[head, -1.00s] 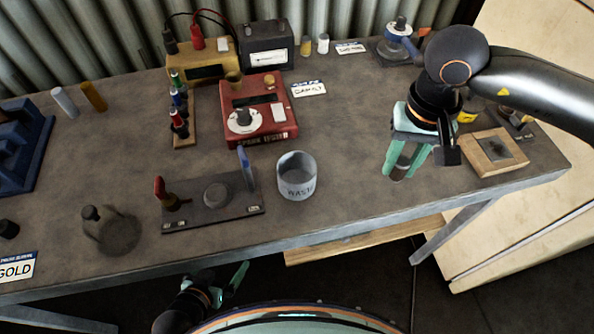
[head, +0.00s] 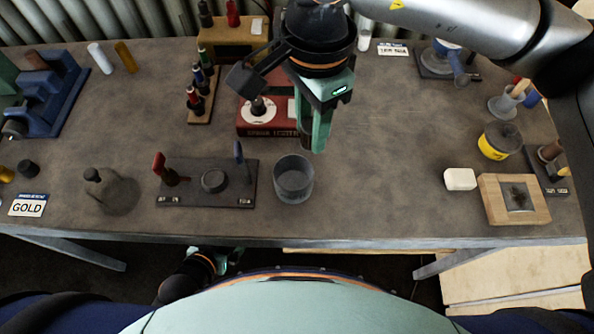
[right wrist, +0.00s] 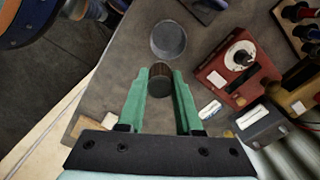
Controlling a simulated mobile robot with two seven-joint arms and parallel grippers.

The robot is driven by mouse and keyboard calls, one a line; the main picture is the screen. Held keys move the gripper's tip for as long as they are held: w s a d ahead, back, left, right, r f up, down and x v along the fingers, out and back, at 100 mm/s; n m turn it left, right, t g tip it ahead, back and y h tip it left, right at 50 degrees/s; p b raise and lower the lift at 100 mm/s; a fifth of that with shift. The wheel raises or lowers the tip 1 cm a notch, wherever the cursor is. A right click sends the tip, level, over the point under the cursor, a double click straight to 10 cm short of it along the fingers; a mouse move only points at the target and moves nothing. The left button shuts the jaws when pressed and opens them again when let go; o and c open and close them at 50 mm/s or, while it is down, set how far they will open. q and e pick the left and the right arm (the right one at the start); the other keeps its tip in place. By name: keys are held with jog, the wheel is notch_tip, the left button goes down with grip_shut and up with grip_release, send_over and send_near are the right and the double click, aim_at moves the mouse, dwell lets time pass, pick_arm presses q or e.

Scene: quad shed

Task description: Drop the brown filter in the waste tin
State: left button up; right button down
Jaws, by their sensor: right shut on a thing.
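The waste tin (head: 293,183) is a round grey open cup near the front of the bench, right of a dark plate with levers. My right gripper (head: 313,142) is just behind and above it, fingers pointing down. It is shut on a dark brown cylinder, the brown filter (right wrist: 159,82), which sits between the green fingertips in the right wrist view. The tin's open mouth (right wrist: 168,38) shows just beyond the filter there, apart from it. My left gripper (head: 230,260) is low in front of the bench edge, small, with its fingers apart and empty.
A red device (head: 262,122) stands behind the tin, partly hidden by my right arm. The dark lever plate (head: 228,198) is close on the tin's left. The bench to the tin's right is clear up to a white block (head: 460,179) and a wooden box (head: 495,208).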

aim_at(305, 147)
jog(key=shift+s+a+r, duration=0.2)
jog(key=shift+a, duration=0.2)
jog(key=shift+f+b, duration=1.1)
jog(key=shift+f, duration=1.85)
jog(key=c, duration=0.5)
grip_release()
jog(key=shift+r, duration=0.1)
notch_tip(305, 147, up, 12)
jog(key=shift+r+b, duration=0.2)
jog(key=shift+b, duration=0.2)
